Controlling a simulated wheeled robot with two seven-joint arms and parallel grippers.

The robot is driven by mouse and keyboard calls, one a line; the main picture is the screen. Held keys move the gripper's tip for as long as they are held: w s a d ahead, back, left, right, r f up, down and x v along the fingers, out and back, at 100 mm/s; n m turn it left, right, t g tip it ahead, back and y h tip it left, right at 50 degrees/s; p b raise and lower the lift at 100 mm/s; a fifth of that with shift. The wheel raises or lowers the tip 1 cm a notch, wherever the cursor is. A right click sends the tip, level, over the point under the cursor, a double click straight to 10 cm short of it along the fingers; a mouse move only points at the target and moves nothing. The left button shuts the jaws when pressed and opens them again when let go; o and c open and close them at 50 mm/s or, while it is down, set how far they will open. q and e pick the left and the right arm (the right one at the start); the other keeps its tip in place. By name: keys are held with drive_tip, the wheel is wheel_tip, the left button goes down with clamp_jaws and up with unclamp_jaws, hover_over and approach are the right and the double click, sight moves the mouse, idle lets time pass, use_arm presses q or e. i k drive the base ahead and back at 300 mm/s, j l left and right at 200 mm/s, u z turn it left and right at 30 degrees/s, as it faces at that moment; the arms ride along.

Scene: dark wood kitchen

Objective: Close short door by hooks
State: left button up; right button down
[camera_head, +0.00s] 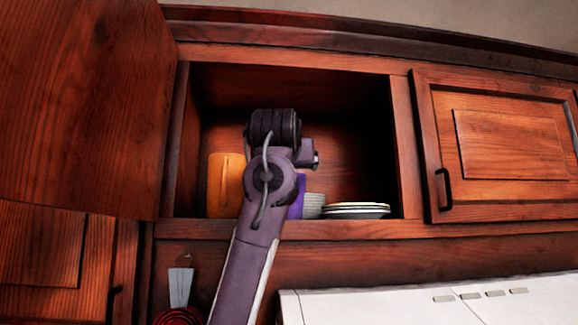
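The short cabinet door (85,95) is the large dark red wood panel at the upper left. It stands swung open to the left of the open cabinet (400,140). No handle shows on the side of it that I see. One of my arms rises from the bottom, left of centre, in front of the opening, and looks like the left one. Its dark upper joint covers the middle of the cabinet. No gripper fingers show, so I cannot tell whether they touch the door. My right gripper is out of view.
Inside the cabinet stand an orange item (222,185), a purple item (297,197), bowls (313,206) and stacked plates (356,210). A shut door with a black handle (444,189) is at right. A white appliance (420,304) is below. Red utensils (178,316) show at lower left.

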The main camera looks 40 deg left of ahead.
sight(87, 85)
drive_tip(key=k+l, duration=0.9)
drive_tip(key=l, duration=0.2)
drive_tip(key=k+l, duration=0.4)
drive_tip(key=l, duration=0.15)
